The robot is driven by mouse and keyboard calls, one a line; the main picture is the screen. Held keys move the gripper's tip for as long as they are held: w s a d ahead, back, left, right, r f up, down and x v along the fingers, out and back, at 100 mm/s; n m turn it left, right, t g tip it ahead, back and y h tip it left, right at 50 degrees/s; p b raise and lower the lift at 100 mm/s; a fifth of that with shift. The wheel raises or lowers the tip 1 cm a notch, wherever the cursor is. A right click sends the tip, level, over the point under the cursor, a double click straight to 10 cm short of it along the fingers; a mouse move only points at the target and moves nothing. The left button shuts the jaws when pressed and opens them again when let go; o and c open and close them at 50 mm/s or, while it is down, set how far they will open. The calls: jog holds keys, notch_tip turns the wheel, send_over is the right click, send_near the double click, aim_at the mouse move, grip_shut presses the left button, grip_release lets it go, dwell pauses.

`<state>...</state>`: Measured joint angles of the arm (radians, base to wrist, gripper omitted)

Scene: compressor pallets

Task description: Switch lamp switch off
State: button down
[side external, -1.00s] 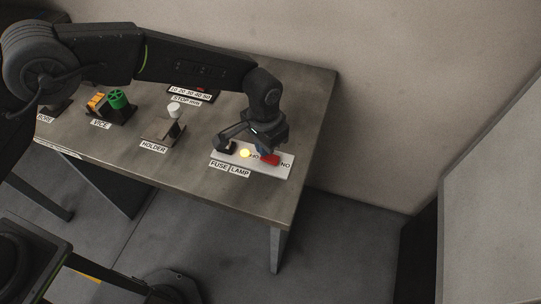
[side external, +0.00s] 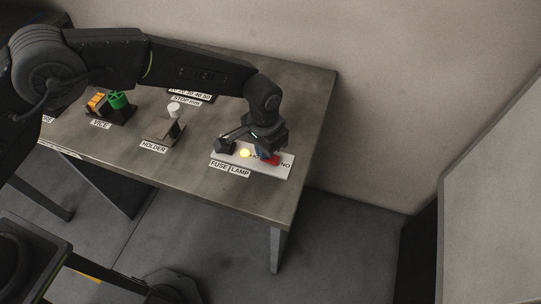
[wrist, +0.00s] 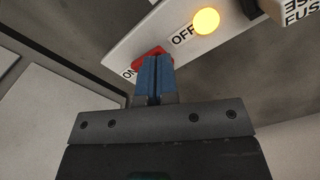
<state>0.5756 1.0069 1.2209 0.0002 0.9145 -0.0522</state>
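The red lamp switch (side external: 271,160) sits on the white panel (side external: 283,172) near the table's right edge. In the wrist view the red switch (wrist: 150,53) lies between the printed words ON and OFF, partly hidden by my fingertips. The lamp (side external: 245,153) glows yellow, and it also shows in the wrist view (wrist: 206,21). My gripper (wrist: 155,62) has its blue fingers together, with at most a thin line between them. The tips are at the red switch, touching it or very close. I cannot tell which.
A dark fuse part (side external: 226,146) stands at the panel's left end. The holder (side external: 170,131) with a white-topped piece and the vice (side external: 110,112) with a green wheel stand farther left. A wall runs behind the table.

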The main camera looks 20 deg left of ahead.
jog(key=shift+f, duration=0.25)
jog(key=shift+r, duration=3.5)
